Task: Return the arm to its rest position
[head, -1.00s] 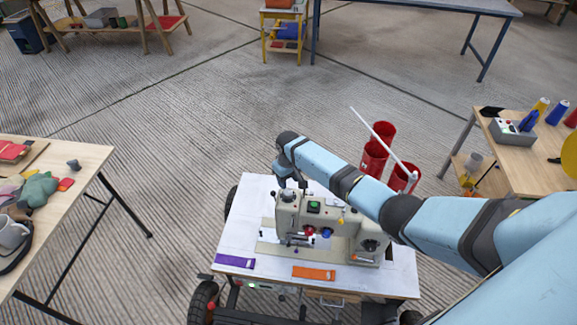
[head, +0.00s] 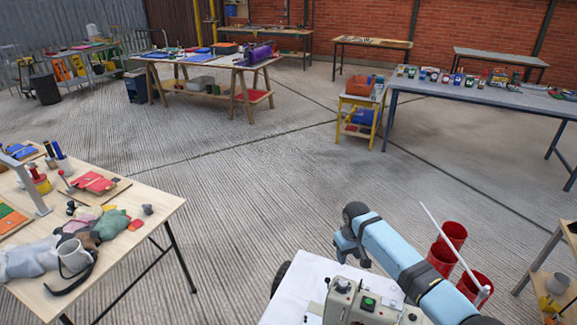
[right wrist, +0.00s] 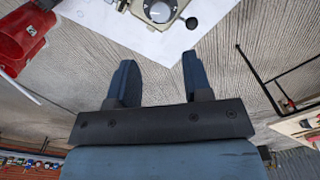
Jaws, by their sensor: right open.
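My right arm comes in from the lower right of the head view, light blue with dark joints. My left gripper is in neither view.
Red bins (head: 440,256) stand right of my right arm, with a white stick (head: 450,243) leaning there. A wooden table (head: 150,205) with plush toys and a mug is at left. A yellow stand (head: 358,112) and a long blue-legged table (head: 480,97) stand farther back. The floor between is open.

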